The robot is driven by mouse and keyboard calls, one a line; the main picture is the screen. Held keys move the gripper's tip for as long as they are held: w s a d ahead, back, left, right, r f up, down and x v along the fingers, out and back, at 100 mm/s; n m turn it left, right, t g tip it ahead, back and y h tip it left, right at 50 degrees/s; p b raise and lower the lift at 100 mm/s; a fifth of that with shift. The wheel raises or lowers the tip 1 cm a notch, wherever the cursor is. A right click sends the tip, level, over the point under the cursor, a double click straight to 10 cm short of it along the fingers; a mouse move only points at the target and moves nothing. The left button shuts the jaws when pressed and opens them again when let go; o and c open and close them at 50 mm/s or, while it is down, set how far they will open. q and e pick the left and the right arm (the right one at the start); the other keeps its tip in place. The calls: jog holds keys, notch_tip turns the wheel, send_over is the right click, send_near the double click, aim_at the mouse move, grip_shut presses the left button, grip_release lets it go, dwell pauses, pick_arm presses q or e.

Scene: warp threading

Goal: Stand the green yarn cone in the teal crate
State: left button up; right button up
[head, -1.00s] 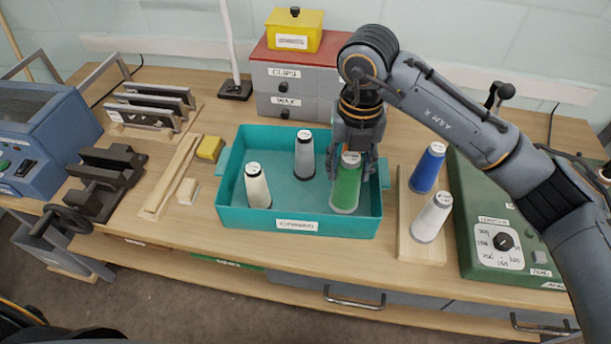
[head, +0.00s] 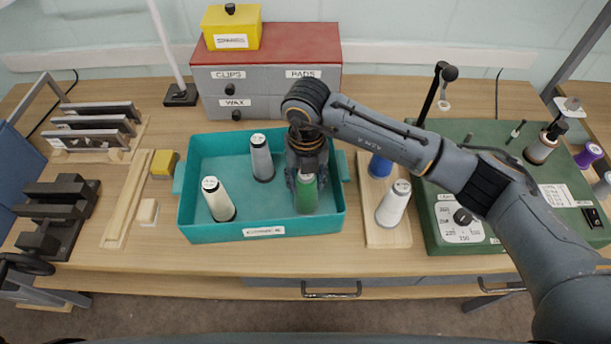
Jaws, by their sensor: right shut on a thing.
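The green yarn cone (head: 306,197) is upright inside the teal crate (head: 262,234), at its right side. My right gripper (head: 305,176) comes down from above and is shut on the cone's upper part, hiding much of it. Whether the cone's base touches the crate floor is hard to tell. A grey cone (head: 262,160) and a cream cone (head: 219,201) also stand in the crate, to the left of the green one. My left gripper is not in view.
Right of the crate, a wooden board (head: 387,236) bears a blue cone (head: 380,166) and a white cone (head: 394,204). A green machine (head: 540,185) stands further right. A drawer box (head: 268,75) is behind the crate. Wooden strips (head: 127,200) and a yellow block (head: 164,163) lie left.

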jog(key=shift+f, duration=0.3)
jog(key=o, duration=1)
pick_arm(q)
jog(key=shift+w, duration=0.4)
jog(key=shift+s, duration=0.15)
pick_arm(e)
jog(key=shift+r, duration=0.15)
